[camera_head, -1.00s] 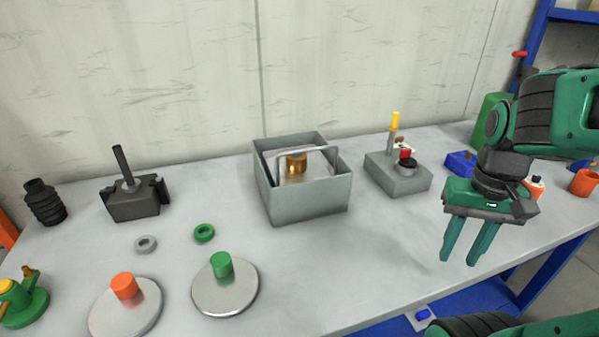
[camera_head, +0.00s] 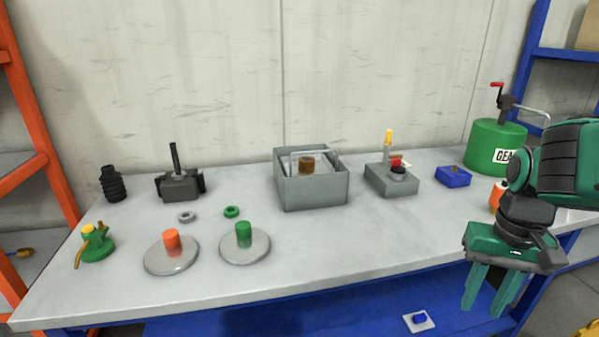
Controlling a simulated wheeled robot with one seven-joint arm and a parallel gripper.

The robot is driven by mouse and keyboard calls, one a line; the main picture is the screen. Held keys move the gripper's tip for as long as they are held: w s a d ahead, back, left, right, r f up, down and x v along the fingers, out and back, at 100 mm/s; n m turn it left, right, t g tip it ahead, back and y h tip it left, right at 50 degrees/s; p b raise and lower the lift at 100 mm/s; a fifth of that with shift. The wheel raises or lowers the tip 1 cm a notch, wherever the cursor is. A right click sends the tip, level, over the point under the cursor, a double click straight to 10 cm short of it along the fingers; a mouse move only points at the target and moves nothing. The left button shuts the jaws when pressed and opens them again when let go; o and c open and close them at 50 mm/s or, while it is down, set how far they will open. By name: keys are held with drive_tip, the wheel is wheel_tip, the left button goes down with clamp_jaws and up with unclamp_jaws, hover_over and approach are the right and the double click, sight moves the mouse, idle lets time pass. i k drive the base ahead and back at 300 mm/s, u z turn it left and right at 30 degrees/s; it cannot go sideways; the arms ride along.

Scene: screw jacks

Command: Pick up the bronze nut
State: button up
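A bronze-brown cylindrical piece (camera_head: 306,165), the only thing here that looks like the bronze nut, sits inside an open grey box (camera_head: 313,194) at the middle of the table. Its lower part is hidden by the box's front wall, and a light metal handle-like bar runs beside it. My gripper (camera_head: 487,299) is at the lower right, beyond the table's front edge in the picture and well apart from the box. Its two green fingers point down, spread apart, with nothing between them.
On the table (camera_head: 330,240) stand two discs with an orange peg (camera_head: 171,240) and a green peg (camera_head: 243,233), left of the box. A grey block (camera_head: 390,182) with a yellow-topped rod stands right of it. A green drum (camera_head: 495,146) is at the far right.

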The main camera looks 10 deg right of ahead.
sight(306, 163)
drive_tip(key=u, duration=0.05)
drive_tip(key=i, duration=1)
